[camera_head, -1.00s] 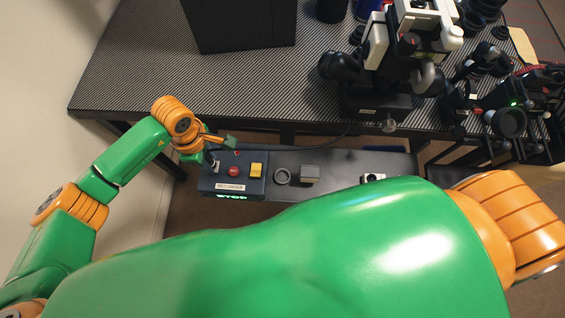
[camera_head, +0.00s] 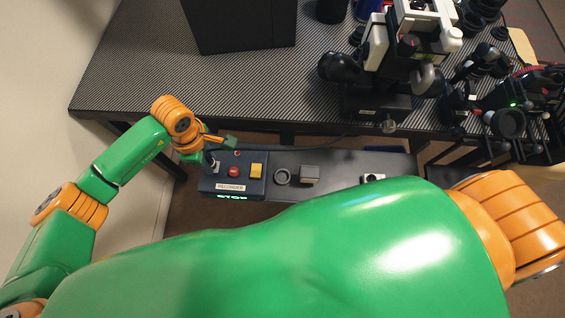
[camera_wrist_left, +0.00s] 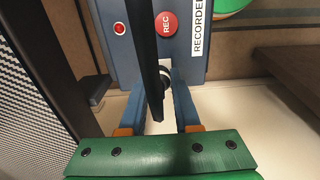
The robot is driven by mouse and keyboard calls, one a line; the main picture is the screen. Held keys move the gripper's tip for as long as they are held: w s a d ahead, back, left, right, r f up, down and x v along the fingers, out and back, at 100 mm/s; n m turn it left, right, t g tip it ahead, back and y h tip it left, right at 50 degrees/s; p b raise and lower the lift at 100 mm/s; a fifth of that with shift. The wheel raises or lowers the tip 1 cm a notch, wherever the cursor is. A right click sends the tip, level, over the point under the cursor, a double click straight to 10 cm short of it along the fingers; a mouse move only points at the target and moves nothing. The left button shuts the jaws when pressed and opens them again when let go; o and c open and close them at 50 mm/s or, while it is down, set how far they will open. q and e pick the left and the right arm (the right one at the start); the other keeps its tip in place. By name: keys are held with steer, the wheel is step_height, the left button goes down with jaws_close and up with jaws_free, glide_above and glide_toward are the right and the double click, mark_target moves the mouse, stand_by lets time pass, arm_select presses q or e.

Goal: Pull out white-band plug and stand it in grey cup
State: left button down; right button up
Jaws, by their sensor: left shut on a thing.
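My left gripper (camera_head: 213,153) is at the left end of the recorder box (camera_head: 257,187), close above it. In the left wrist view its two blue fingers (camera_wrist_left: 163,95) are closed about a dark plug with a pale band (camera_wrist_left: 165,76). A long black piece crosses in front and hides part of the plug, so I cannot tell whether it is still seated. A round grey cup (camera_head: 282,177) stands on the dark shelf to the right of the recorder. My right gripper is out of view.
The recorder has a red button (camera_head: 233,171) and a yellow switch (camera_head: 256,170). A grey block (camera_head: 310,174) stands right of the cup. A patterned table (camera_head: 130,85) with a black box (camera_head: 240,25) and optical gear lies behind. My large green arm fills the foreground.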

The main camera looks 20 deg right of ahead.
mark_target(209, 161)
arm_select(q)
steer(key=shift+r+p, duration=1.9)
steer(key=shift+r, duration=0.9)
steer(key=shift+r, duration=0.1)
